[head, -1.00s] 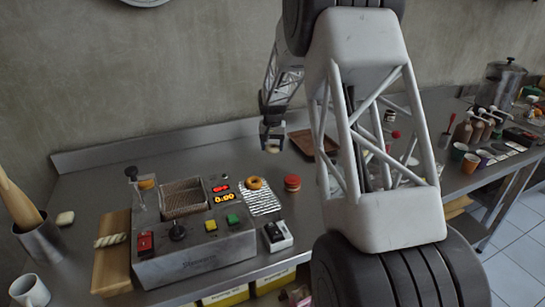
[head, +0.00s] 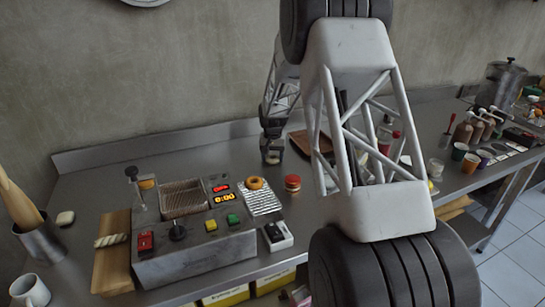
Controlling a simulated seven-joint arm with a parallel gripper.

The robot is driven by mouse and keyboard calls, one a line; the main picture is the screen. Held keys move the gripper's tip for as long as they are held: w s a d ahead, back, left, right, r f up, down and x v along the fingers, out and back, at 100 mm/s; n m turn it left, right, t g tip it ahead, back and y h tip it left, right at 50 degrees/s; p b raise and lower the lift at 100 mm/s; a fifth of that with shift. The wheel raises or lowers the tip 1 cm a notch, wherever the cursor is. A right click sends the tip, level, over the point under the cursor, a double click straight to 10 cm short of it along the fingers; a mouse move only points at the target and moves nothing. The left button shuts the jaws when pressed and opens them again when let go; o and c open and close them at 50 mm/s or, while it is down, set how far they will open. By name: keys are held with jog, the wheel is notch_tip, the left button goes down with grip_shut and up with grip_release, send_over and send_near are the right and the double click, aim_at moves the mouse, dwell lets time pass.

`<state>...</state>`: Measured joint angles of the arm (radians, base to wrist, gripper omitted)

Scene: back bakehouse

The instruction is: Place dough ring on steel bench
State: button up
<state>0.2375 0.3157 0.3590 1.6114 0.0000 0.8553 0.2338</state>
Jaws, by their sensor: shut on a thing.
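My gripper (head: 272,154) is at the back of the steel bench (head: 330,225), left of the brown tray. It is shut on a small pale thing (head: 272,158), which looks like the dough ring; the fingers hide most of it. The gripper points down and is low, close to the bench top. I cannot tell whether the dough touches the steel. A browned ring (head: 255,183) lies on the striped rack of the fryer, in front and to the left of my gripper.
The fryer (head: 195,255) with its basket (head: 183,198) stands at left front. A red-lidded jar (head: 292,184) is just in front of my gripper. A brown tray (head: 303,143) lies to its right, partly behind my arm. Bare steel shows left of the gripper.

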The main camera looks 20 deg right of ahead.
aim_at(272, 156)
jog(key=o, duration=0.7)
jog(key=shift+f, duration=0.1)
jog(key=shift+o, duration=0.2)
notch_tip(272, 156, up, 12)
dwell(0.3)
dwell(0.4)
jog(key=shift+r, duration=0.2)
